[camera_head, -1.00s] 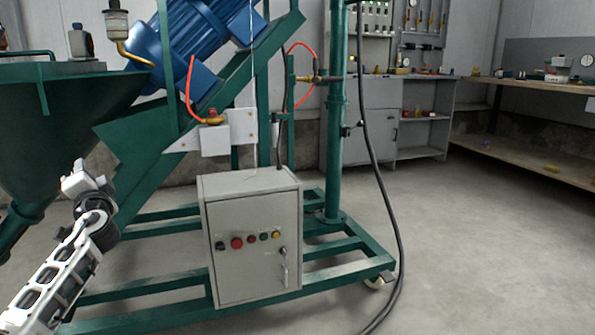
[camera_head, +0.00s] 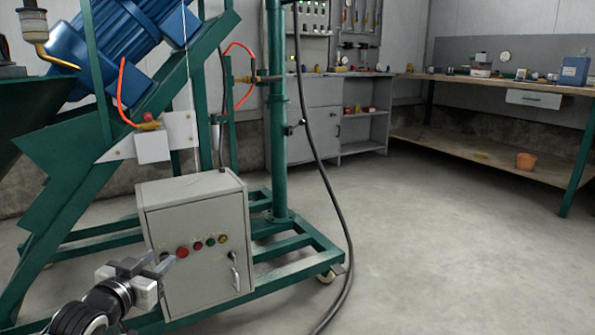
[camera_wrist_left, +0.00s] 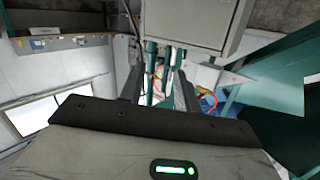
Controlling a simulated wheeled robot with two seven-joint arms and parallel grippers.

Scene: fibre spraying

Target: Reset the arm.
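My left gripper (camera_head: 152,266) is at the lower left of the head view, in front of the lower left part of the grey control box (camera_head: 200,280). Its two fingers stand apart with nothing between them. In the left wrist view the dark fingers (camera_wrist_left: 160,92) also show apart and empty, and the control box (camera_wrist_left: 185,22) is at the top. Whether the gripper touches the box is not clear. My right gripper is in neither view.
The green machine frame (camera_head: 281,150) with a blue motor (camera_head: 125,50) stands behind the box. A black hose (camera_head: 335,200) hangs to the floor at its right. A workbench (camera_head: 480,84) and grey cabinet (camera_head: 315,120) stand at the back. The floor (camera_head: 450,250) at right is clear.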

